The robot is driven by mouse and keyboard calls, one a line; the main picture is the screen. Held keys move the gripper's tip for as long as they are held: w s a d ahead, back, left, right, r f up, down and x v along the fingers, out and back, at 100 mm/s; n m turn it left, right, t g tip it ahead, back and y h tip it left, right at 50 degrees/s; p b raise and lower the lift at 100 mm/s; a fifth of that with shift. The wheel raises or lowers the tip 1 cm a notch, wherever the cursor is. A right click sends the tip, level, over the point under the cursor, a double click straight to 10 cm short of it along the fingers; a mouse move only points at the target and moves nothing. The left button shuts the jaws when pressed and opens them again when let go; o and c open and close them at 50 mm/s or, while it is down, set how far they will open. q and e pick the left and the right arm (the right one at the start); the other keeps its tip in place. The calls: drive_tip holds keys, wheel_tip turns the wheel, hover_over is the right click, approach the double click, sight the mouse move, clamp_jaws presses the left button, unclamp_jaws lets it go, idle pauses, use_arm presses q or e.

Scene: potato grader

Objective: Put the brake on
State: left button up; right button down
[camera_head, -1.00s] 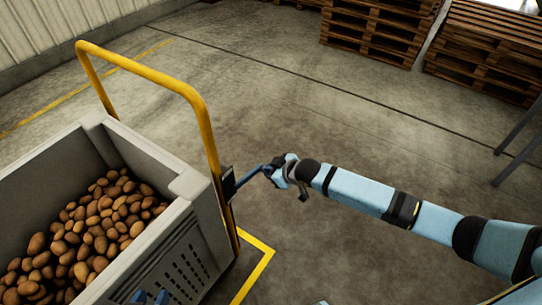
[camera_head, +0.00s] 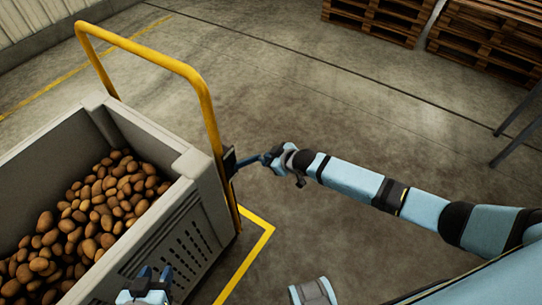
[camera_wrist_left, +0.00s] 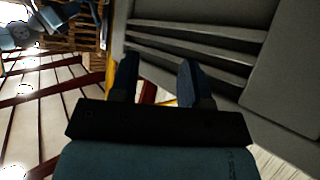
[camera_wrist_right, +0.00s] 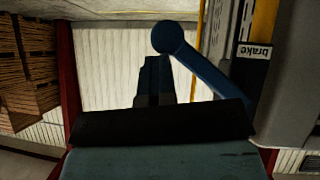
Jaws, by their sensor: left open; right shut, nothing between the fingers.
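The brake lever (camera_wrist_right: 205,68) is a dark blue arm with a round knob, beside a black "brake" label (camera_wrist_right: 254,55) on the cart's side. In the head view the lever (camera_head: 246,164) sticks out from a dark plate by the yellow handle. My right gripper (camera_head: 267,158) is shut and empty at the lever's outer end. In the right wrist view its fingers (camera_wrist_right: 152,75) lie just left of and below the knob; I cannot tell if they touch it. My left gripper (camera_head: 155,274) is open beside the crate's slatted wall; its fingers (camera_wrist_left: 157,72) hold nothing.
The grey crate (camera_head: 150,140) on the cart is filled with potatoes (camera_head: 95,215). A yellow push handle (camera_head: 208,105) rises at its end. A yellow floor line (camera_head: 262,240) runs beside it. Wooden pallets (camera_head: 490,40) stand at the back right. Open floor lies between.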

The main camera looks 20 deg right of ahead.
use_arm(q)
drive_tip(key=shift+r, duration=0.1)
use_arm(e)
drive_tip(key=shift+s+f, duration=0.2)
drive_tip(key=shift+f, duration=0.1)
use_arm(q)
drive_tip(key=r+p, duration=0.1)
drive_tip(key=p, duration=0.2)
drive_tip(key=r+p, duration=0.1)
drive_tip(key=p, duration=0.1)
drive_tip(key=shift+s+d+n+p, duration=0.15)
drive_tip(key=shift+s+n+p, duration=0.15)
drive_tip(key=shift+p, duration=0.1)
use_arm(e)
drive_tip(key=s+d+r, duration=0.5)
drive_tip(key=d+r, duration=0.1)
drive_tip(key=r, duration=0.4)
drive_tip(key=shift+s+d+r, duration=0.2)
drive_tip(key=shift+s+r, duration=0.05)
